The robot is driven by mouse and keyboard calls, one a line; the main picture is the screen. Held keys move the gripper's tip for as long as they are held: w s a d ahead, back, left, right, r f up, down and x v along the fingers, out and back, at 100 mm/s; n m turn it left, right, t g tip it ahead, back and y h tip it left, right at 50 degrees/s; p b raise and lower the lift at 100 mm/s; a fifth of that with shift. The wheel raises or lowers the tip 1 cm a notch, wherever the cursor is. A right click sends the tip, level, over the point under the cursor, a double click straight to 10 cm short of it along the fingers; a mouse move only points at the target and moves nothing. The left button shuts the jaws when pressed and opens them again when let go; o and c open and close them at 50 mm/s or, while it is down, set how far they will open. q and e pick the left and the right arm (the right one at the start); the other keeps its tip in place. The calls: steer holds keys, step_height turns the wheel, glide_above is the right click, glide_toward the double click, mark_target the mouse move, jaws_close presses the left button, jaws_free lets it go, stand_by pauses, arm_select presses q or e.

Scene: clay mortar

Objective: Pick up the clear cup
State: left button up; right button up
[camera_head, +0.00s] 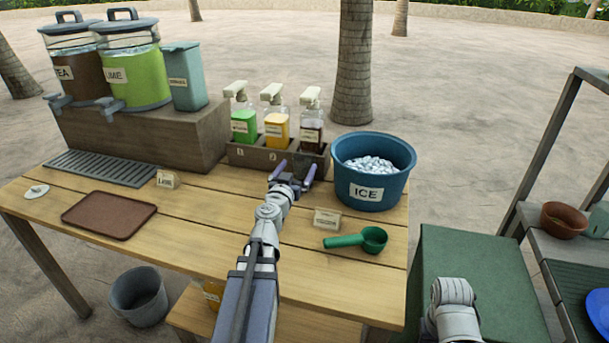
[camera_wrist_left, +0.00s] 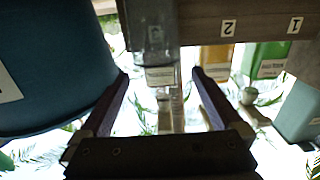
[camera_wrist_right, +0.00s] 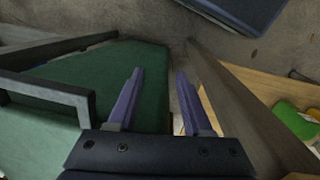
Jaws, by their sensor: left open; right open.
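My left gripper (camera_head: 293,168) is open over the table, just in front of the right end of the bottle rack and left of the ice bucket. In the left wrist view, which is upside down, a clear see-through shape (camera_wrist_left: 150,22) stands in front of the rack, ahead of and between the open fingers (camera_wrist_left: 160,73). It looks like the clear cup, but its outline is faint. In the head view I cannot make out the cup; the gripper may hide it. My right gripper (camera_wrist_right: 160,74) is open and empty beside the green-topped surface.
A blue ice bucket (camera_head: 372,190) stands close right of my left gripper. Behind the gripper is a rack (camera_head: 250,157) with three pump bottles. A green scoop (camera_head: 374,239) and small card (camera_head: 327,219) lie in front of the bucket. A brown tray (camera_head: 110,215) lies left.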

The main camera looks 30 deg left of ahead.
mark_target(307, 153)
arm_select(q)
steer(key=shift+x, duration=3.05)
steer(key=shift+d+r, duration=0.1)
steer(key=shift+d, duration=0.1)
steer(key=shift+c, duration=0.4)
jaws_close()
